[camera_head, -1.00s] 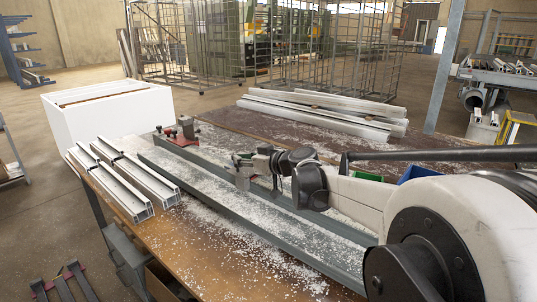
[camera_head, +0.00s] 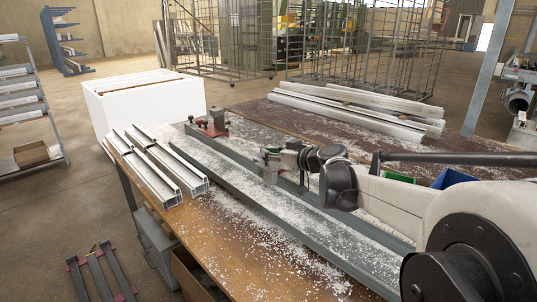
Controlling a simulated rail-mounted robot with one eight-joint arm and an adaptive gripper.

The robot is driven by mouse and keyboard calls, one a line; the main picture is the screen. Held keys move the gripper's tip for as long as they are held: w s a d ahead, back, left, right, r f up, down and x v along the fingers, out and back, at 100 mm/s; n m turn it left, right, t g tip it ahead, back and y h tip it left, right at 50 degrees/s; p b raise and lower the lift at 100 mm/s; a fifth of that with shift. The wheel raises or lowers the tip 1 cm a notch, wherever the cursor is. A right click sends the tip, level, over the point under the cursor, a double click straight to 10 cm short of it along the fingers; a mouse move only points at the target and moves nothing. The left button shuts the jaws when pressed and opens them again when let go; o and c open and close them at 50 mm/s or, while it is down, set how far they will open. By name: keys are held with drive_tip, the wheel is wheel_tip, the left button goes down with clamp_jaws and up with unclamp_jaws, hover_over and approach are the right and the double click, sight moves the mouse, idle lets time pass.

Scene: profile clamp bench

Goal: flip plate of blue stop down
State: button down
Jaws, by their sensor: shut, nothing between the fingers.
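My gripper (camera_head: 265,156) is small in the picture, at the end of my arm above the long grey clamp rail (camera_head: 240,183). Its fingers are shut and hold nothing that I can make out. A small grey upright piece (camera_head: 270,174) shows just below it at the rail; whether they touch cannot be told. No blue stop or plate can be clearly picked out; my gripper and arm cover part of the rail. A stop with a red base (camera_head: 212,128) and dark upper parts stands at the rail's far end, beyond my gripper.
White profiles (camera_head: 160,172) lie left of the rail on the bench (camera_head: 235,240), which is strewn with white chips. More profiles (camera_head: 355,108) lie on the dark table behind. A blue bin (camera_head: 453,178) and a green bin (camera_head: 398,177) sit behind my arm.

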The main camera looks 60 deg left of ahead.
wheel_tip(320, 180, up, 4)
drive_tip(key=shift+s+d+f+p, duration=0.1)
drive_tip(key=shift+s+p, duration=0.05)
drive_tip(key=shift+p, duration=0.6)
drive_tip(key=v, duration=1)
drive_tip(key=shift+f, duration=0.15)
